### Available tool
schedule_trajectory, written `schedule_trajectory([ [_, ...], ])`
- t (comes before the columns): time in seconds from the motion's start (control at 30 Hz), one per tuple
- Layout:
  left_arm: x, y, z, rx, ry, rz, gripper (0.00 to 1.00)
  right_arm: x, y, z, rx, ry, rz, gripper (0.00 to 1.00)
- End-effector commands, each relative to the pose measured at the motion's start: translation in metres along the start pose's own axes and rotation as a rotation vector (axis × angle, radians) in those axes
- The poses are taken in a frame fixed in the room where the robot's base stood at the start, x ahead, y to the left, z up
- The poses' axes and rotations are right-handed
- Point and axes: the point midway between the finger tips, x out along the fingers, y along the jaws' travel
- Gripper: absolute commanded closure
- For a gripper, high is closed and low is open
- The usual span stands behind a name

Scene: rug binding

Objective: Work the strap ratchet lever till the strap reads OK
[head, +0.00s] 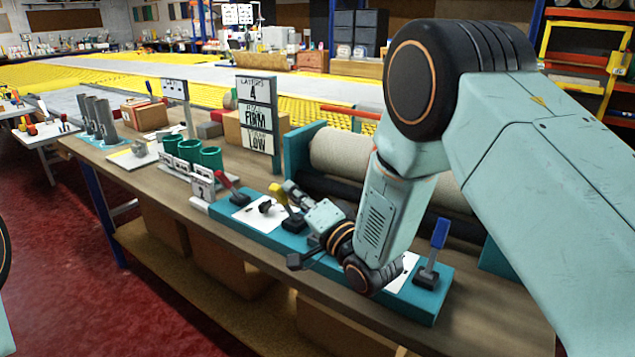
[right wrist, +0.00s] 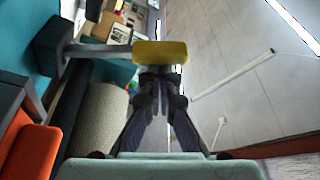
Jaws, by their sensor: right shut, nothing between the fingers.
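A teal control base (head: 424,301) on the bench carries a red lever (head: 230,187), a yellow-handled lever (head: 279,195) and a blue-handled lever (head: 440,233). I cannot tell from any label which is the strap ratchet. My right gripper (head: 288,188) is shut and empty, its fingers right at the yellow handle. In the right wrist view the yellow handle (right wrist: 160,52) lies across just beyond the closed fingertips (right wrist: 160,82); contact is unclear. The sign board (head: 257,118) reads layers 4, FIRM, and LOW on its bottom plate. My left gripper is out of view.
A pale rug roll (head: 340,152) lies in a teal frame behind the levers. Green cups (head: 190,151), a small numbered sign (head: 203,189) and grey tubes (head: 97,117) stand to the left on the bench. My right forearm covers part of the base.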

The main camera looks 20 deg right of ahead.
Motion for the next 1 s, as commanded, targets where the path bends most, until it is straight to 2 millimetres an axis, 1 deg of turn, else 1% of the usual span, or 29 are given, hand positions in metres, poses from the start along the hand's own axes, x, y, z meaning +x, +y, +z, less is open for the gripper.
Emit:
schedule_trajectory([
  [0.03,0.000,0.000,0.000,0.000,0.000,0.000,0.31,-0.002,0.000,0.005,-0.022,-0.007,-0.007,1.00],
  [0.1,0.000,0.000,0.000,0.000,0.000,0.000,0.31,-0.003,-0.001,0.009,-0.018,-0.008,-0.004,1.00],
  [0.33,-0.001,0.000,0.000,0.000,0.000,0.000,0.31,-0.007,-0.002,0.015,-0.014,-0.007,-0.003,1.00],
  [1.0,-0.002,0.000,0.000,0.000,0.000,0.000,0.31,-0.009,0.000,0.020,-0.011,-0.016,0.004,1.00],
])
